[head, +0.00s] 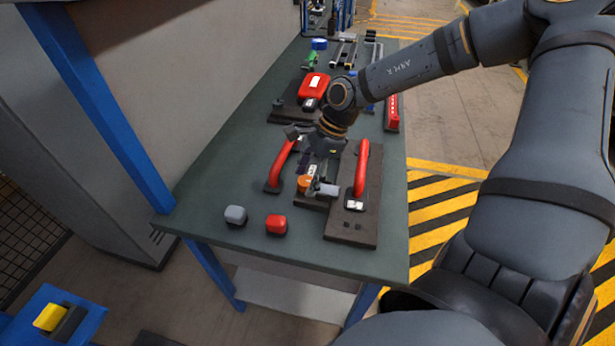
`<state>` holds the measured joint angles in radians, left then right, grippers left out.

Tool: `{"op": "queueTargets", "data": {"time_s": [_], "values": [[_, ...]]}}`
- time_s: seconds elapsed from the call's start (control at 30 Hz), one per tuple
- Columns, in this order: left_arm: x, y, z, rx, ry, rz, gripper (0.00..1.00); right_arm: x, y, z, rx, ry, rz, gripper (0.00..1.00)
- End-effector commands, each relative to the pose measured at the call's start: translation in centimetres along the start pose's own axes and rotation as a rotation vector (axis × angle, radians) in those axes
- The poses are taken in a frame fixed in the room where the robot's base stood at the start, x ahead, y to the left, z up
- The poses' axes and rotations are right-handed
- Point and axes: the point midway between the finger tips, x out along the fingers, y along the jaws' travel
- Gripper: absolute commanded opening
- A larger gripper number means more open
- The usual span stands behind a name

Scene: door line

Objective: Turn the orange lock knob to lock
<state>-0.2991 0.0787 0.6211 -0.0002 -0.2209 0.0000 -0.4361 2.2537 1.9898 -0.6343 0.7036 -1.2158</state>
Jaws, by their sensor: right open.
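My right gripper (313,176) reaches down from above, right at the knob, and is open. Its fingers and wrist hide part of the knob, so I cannot tell whether they touch it. A grey cylindrical piece (328,190) sits just right of the knob. The knob's exact turn angle is too small to read. My left gripper is not in view.
A red device (314,87) stands on a dark board behind my right wrist. The green bench (212,178) is bare along its left side. A blue post (98,105) rises at left.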

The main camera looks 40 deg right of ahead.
Motion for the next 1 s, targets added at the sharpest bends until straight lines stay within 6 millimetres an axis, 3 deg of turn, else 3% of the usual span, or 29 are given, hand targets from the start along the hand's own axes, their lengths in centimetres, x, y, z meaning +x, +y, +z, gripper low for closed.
{"op": "queueTargets", "data": {"time_s": [0.17,0.53,1.0], "values": [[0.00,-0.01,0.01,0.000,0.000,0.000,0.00,-0.02,0.00,0.00,0.000,0.000,0.000,0.59],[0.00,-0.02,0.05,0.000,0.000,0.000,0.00,-0.02,0.00,0.00,0.000,0.000,0.000,0.09],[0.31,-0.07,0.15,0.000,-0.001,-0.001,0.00,0.05,0.10,0.04,0.111,-0.004,-0.048,0.07]]}}
